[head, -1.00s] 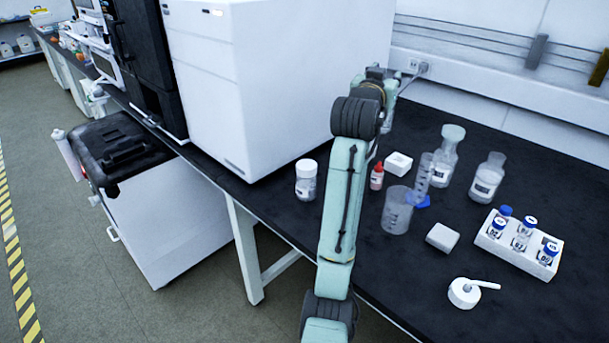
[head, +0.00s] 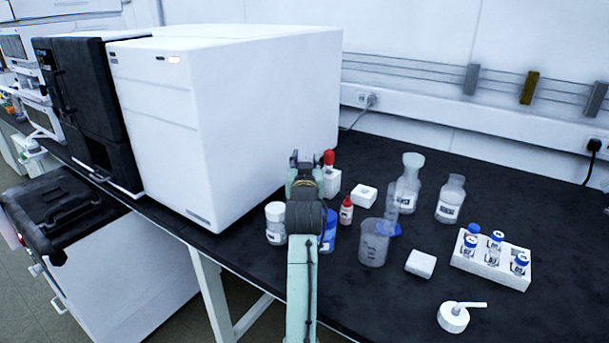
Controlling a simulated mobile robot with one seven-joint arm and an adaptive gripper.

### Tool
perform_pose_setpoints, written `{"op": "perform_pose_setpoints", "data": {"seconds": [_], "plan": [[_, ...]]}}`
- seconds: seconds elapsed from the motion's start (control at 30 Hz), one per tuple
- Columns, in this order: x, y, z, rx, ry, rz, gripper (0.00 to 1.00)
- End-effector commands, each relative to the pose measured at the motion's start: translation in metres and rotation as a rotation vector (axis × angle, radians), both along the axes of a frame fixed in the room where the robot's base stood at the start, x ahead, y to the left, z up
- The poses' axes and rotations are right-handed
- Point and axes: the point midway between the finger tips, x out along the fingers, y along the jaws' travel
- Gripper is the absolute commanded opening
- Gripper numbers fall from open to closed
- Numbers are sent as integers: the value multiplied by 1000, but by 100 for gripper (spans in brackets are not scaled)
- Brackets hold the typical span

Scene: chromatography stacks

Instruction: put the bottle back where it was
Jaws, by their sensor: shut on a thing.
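My gripper (head: 304,162) is at the far end of my arm, low over the bench beside the large white instrument. It is shut on the bottle, but my wrist and arm hide most of the grip. I cannot tell which visible part, if any, belongs to the held bottle. A red-topped white container (head: 331,181) shows just right of the gripper. A white-capped jar (head: 276,224) stands left of my arm, and a blue item (head: 329,232) shows partly behind the arm. A small red-capped bottle (head: 346,211) stands to the right.
The white instrument (head: 235,110) walls off the left. A white wash bottle top (head: 453,317) is near the front. Bare bench lies at far right.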

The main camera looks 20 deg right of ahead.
Motion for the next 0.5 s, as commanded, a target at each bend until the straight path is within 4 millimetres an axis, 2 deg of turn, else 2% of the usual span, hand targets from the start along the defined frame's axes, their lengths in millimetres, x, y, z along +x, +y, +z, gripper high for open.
{"op": "perform_pose_setpoints", "data": {"seconds": [0.23,0.5], "plan": [[0,0,-31,1,3,0,0],[0,0,-34,-1,-2,0,0]]}}
